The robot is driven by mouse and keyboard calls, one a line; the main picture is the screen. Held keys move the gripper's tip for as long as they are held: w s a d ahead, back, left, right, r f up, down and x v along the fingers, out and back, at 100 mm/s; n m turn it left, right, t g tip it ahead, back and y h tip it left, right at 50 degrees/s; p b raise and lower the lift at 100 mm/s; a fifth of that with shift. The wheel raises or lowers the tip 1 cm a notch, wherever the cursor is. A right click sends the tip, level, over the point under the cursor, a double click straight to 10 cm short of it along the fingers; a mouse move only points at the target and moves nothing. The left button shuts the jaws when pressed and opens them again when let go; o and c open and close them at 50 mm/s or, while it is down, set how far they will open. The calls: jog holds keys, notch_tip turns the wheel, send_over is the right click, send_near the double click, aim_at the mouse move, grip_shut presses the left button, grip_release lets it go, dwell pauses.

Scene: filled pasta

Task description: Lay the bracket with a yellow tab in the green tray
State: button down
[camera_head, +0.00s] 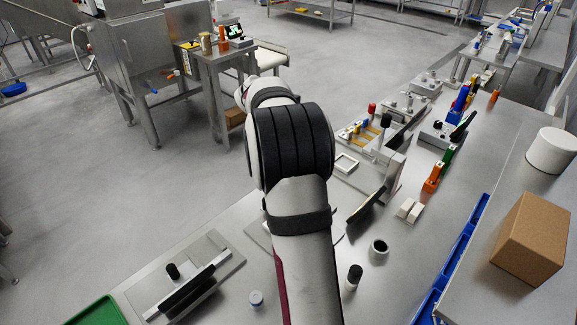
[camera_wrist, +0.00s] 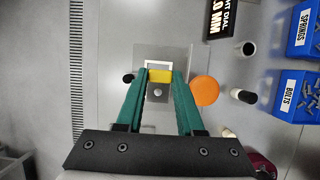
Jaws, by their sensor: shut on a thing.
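My gripper (camera_wrist: 160,77) shows in the wrist view with two green fingers, shut on the bracket's yellow tab (camera_wrist: 160,75). A pale square outline lies around and just beyond the fingertips; I cannot tell whether it belongs to the bracket or to the grey plate below. Whether the bracket touches that plate (camera_wrist: 181,53) is unclear. In the head view my arm hides the gripper and bracket. The green tray (camera_head: 97,313) shows only in part at the bottom left corner of the head view; it is not in the wrist view.
An orange disc (camera_wrist: 204,90) is right of the fingers. Blue bins (camera_wrist: 298,92) stand farther right. A fixture with a black knob and bar (camera_head: 185,278) lies between my arm and the tray.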

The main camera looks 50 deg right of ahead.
jog(key=a+r+m+g+y, duration=0.25)
jog(key=a+m, duration=0.65)
jog(key=a, duration=0.7)
jog(key=a+r+m+g+y, duration=0.25)
jog(key=a+m, duration=0.65)
jog(key=a, duration=0.7)
jog(key=w+a+f+m+t+y, duration=0.1)
jog(key=w+a+f+m, duration=0.3)
jog(key=a+f+m, duration=0.1)
jog(key=w+a+f+m+t+y, duration=0.1)
jog(key=w+a+f+m+t, duration=0.1)
jog(key=w+a+f+m, duration=0.2)
jog(key=w+a+f+m+t+y, duration=0.1)
jog(key=w+a+f+m+t, duration=0.1)
jog(key=a+f+m, duration=0.3)
jog(key=w+a+m, duration=0.1)
jog(key=a+m, duration=0.3)
jog(key=a, duration=0.4)
jog(key=shift+w+a+f+y, duration=0.3)
jog(key=shift+w+f+y, duration=0.05)
jog(key=shift+w+y, duration=0.05)
jog(key=shift+f, duration=3.25)
